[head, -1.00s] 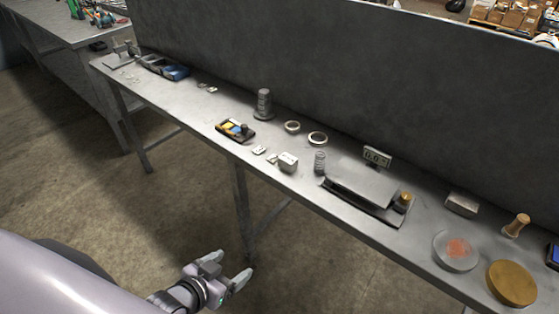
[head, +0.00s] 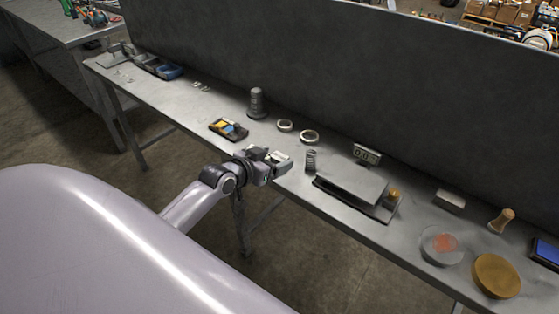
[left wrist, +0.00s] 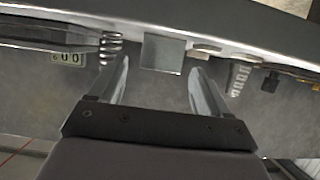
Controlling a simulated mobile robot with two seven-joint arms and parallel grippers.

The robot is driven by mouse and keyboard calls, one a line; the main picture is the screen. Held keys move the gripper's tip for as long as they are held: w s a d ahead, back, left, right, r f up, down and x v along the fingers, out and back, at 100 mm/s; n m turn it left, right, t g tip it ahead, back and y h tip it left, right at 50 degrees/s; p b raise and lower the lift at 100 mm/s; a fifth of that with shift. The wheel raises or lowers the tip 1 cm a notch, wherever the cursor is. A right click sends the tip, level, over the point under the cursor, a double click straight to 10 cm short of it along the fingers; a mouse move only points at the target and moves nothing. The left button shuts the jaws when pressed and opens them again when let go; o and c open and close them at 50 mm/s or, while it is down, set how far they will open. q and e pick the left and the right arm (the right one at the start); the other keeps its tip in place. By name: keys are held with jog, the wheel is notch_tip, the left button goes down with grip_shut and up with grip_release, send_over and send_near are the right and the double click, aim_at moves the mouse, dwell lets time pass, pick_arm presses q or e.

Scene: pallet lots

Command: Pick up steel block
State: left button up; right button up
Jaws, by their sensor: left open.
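A small grey steel block (head: 279,156) sits near the front edge of the workbench, partly hidden by my left gripper in the head view. In the left wrist view the block (left wrist: 162,54) shows as a plain square face between and just beyond the two fingers. My left gripper (left wrist: 160,72) is open, with a finger on either side of the block's line and a gap to each side. In the head view the left gripper (head: 270,160) is at the bench's front edge, right at the block. My right gripper is not in view.
A coil spring (head: 311,160) and a scale (head: 350,186) with a display (head: 366,153) stand right of the block. Rings (head: 309,137) and a weight stack (head: 256,104) lie behind. A dark panel (head: 330,80) backs the bench.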

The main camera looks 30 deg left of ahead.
aim_at(280, 156)
pick_arm(q)
jog(key=shift+x, duration=1.6)
jog(key=c, duration=1.3)
jog(key=shift+r, duration=0.1)
